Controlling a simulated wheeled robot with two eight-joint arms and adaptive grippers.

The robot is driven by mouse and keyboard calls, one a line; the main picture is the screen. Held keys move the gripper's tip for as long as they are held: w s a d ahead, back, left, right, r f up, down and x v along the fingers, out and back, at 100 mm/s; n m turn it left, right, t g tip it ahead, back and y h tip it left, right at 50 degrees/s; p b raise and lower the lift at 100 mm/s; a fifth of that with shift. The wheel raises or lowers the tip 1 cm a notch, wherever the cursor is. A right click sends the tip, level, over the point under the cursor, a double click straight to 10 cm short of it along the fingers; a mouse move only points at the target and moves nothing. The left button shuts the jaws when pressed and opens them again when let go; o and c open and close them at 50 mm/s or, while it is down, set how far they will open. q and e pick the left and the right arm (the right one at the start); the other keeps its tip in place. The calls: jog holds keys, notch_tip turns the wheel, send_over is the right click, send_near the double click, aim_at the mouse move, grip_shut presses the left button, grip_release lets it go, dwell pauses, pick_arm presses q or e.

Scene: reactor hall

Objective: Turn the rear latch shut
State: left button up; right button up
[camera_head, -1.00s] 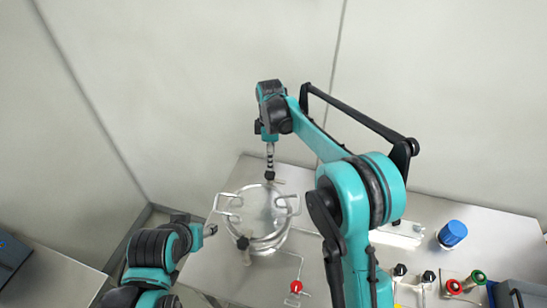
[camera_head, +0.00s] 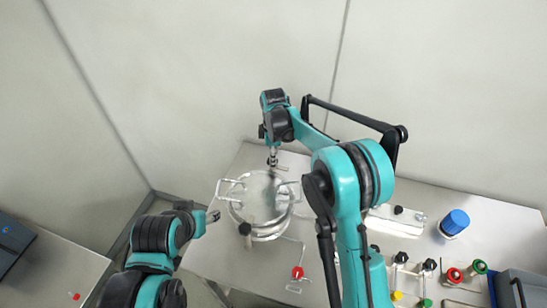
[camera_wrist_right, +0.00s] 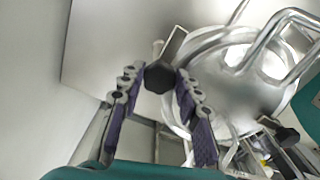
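The round steel vessel (camera_head: 262,190) with looped handles stands on the bench; it also shows in the right wrist view (camera_wrist_right: 225,100). The rear latch (camera_head: 282,168) is at its far edge, with a dark knob (camera_wrist_right: 160,77) and a metal bar (camera_wrist_right: 174,42) pointing up and right in the wrist view. My right gripper (camera_head: 272,160) is over this latch. Its fingers (camera_wrist_right: 159,74) stand either side of the knob, close to it, with a slight gap on the left. A black-knobbed front latch (camera_head: 245,229) is at the near side. My left gripper (camera_head: 213,216) is left of the vessel, its fingers too small to read.
A red valve (camera_head: 297,272) lies in front of the vessel. My right arm crosses above the bench. Bare bench (camera_head: 215,262) shows at the front left.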

jog(key=shift+c, duration=1.1)
jog(key=m+b, duration=0.1)
jog(key=m, duration=0.2)
jog(key=shift+m, duration=0.4)
jog(key=m, duration=0.4)
jog(key=shift+s+m+b, duration=0.1)
jog(key=shift+m+b, duration=0.2)
jog(key=shift+b, duration=0.1)
jog(key=m, duration=0.5)
jog(key=shift+a+b, duration=0.15)
jog(key=shift+b, duration=0.2)
jog(key=shift+m, duration=2.3)
